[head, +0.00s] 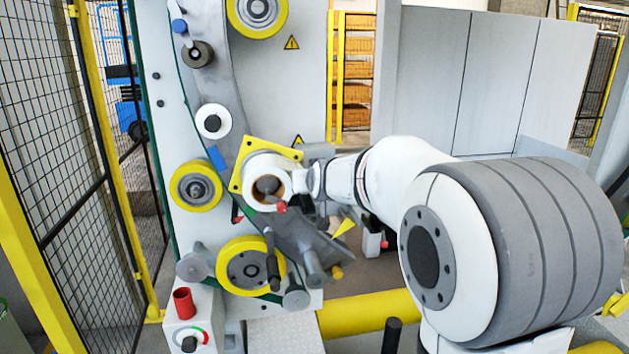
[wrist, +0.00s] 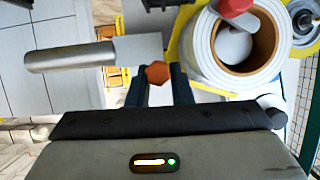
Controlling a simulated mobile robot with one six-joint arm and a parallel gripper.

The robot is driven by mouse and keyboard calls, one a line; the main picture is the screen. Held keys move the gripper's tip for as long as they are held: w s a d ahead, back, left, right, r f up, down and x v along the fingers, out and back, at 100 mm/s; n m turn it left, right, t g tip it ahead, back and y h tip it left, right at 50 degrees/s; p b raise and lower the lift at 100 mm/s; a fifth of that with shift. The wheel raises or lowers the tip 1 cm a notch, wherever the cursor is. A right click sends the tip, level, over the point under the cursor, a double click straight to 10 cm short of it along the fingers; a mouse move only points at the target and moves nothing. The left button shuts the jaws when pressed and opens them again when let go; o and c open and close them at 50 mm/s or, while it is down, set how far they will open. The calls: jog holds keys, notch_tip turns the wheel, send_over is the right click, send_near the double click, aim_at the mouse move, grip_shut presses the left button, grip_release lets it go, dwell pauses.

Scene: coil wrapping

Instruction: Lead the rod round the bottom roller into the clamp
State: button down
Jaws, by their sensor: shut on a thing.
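My gripper (wrist: 159,88) shows at the lower middle of the wrist view, its two dark fingers close around a small red-orange hexagonal end piece, which I take as the end of the rod (wrist: 157,72). The rest of the rod is hidden. In the head view a red tip (head: 281,207) shows in front of the white coil (head: 268,181), where my arm reaches in from the right. The bottom roller (head: 250,266) has a yellow rim and stands below and left of the coil, apart from the red tip. I cannot tell which part is the clamp.
A yellow-rimmed roller (head: 197,187) sits left of the coil. Grey cylinders (head: 315,272) project right of the bottom roller. A control box with a red cup-like part (head: 184,304) stands at lower left. A mesh fence (head: 60,130) bounds the left side.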

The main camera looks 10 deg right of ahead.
jog(key=f+b, duration=0.6)
jog(key=shift+d+f, duration=0.2)
jog(key=shift+f, duration=0.2)
jog(key=shift+a+r, duration=0.15)
jog(key=shift+r, duration=0.15)
dwell(0.5)
jog(key=shift+r+p, duration=0.1)
jog(key=shift+p, duration=0.3)
